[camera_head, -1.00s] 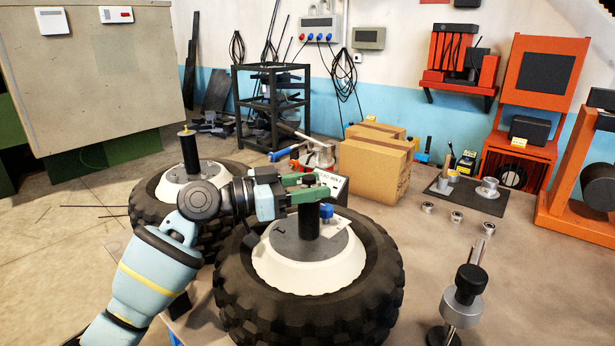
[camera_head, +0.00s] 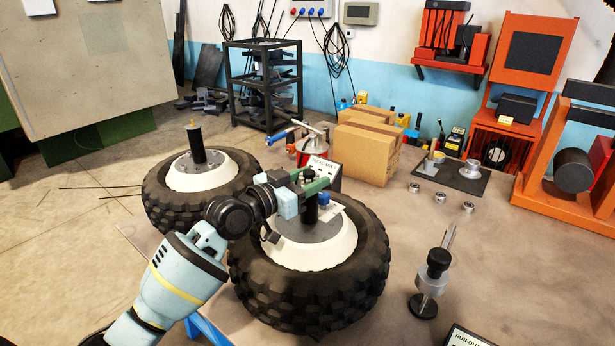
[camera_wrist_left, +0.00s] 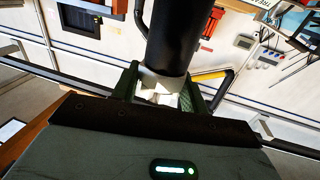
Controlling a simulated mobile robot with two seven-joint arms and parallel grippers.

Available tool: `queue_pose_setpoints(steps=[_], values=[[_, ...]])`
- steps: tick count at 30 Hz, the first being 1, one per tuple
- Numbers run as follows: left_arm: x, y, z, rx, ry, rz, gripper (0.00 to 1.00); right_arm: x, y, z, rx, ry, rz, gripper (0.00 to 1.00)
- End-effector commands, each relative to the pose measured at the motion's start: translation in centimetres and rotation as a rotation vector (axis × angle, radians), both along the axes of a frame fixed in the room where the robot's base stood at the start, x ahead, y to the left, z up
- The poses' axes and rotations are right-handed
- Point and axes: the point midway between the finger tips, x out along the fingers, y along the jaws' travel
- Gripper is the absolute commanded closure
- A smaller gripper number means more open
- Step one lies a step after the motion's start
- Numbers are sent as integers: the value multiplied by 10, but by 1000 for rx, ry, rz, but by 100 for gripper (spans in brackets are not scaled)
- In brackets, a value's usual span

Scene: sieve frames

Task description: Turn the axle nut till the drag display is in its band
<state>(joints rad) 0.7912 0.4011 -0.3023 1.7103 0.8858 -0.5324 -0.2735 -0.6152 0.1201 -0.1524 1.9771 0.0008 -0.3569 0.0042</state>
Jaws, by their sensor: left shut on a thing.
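The near wheel (camera_head: 262,292) lies flat with a white hub and a black upright axle post (camera_head: 310,210). My left gripper (camera_head: 312,184) is at the top of this post, with its green fingers on either side. In the left wrist view the fingers (camera_wrist_left: 162,92) are shut on a pale metal axle nut (camera_wrist_left: 158,88) at the end of the black post. In the head view the nut is hidden by the fingers. The drag display (camera_head: 325,168) is a box behind the wheel; my gripper covers part of it and its reading cannot be made out. My right gripper is not in view.
A second wheel (camera_head: 160,205) with a post lies at the left. Cardboard boxes (camera_head: 368,155) stand behind. A black stand (camera_head: 431,275), several metal rings (camera_head: 441,199) and a dark mat (camera_head: 478,184) are at the right. A run-out display (camera_head: 466,338) is cut by the bottom edge.

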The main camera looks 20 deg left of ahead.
Motion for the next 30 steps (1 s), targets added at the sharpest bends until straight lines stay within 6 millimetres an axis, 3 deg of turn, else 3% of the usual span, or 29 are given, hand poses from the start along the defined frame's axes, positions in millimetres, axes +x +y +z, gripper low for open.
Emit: queue_pose_setpoints(steps=[8, 9, 14, 23, 30], values=[[0, 0, 2, -3, -4, 1, 79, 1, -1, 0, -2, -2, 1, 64], [0, 0, 2, -3, -4, 1, 55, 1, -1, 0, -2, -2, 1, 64], [0, 0, 1, -2, -3, 0, 34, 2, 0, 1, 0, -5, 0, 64], [-1, 1, 0, -1, -1, 0, 34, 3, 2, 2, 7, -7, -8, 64], [-22, 14, -1, 2, 0, 1, 34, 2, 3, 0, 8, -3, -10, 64]])
